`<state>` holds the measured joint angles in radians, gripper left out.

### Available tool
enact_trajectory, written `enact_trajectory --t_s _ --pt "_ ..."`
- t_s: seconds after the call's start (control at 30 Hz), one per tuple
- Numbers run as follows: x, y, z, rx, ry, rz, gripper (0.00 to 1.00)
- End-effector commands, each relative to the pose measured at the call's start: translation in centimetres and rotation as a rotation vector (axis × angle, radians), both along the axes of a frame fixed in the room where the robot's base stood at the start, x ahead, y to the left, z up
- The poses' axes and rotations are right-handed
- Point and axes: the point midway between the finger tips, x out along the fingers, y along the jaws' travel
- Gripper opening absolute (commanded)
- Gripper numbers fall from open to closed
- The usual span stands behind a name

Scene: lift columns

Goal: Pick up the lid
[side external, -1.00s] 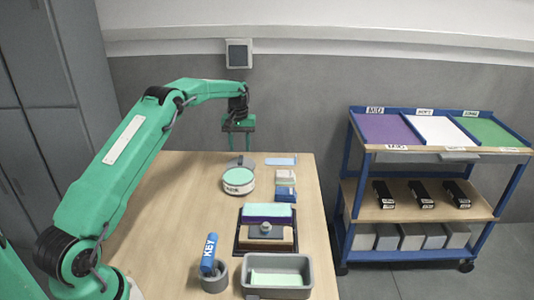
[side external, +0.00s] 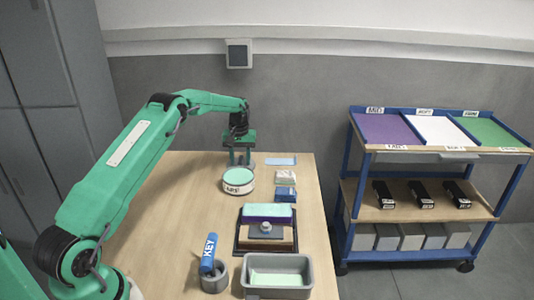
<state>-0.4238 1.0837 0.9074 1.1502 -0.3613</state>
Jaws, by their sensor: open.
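My gripper (side external: 241,160) is low over the far part of the wooden table, fingers pointing down and apart. It is just behind a round white tin (side external: 238,182) with a pale green top and a dark printed label. A flat grey disc, likely the lid, lay at this spot behind the tin; my gripper and the tin now hide most or all of it. I cannot tell whether the fingers touch it.
Small blue and pale blocks (side external: 285,192) stand right of the tin. Nearer are a dark tray with a purple block (side external: 267,213) and a knobbed piece (side external: 265,230), a grey bin (side external: 275,262) and a cup with a blue KEY tag (side external: 208,252). The table's left part is clear.

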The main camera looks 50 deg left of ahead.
Motion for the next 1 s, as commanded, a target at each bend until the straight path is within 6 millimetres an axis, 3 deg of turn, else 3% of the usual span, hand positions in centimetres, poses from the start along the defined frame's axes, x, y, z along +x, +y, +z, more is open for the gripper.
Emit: enact_trajectory --t_s 0.37,0.6,1.0 --pt "-0.01 0.01 0.02 0.0 0.0 0.0 0.41" --pt "0.0 0.0 0.03 0.0 0.0 0.0 0.0" --pt "0.02 0.02 0.31 0.001 -0.001 0.0 0.0"
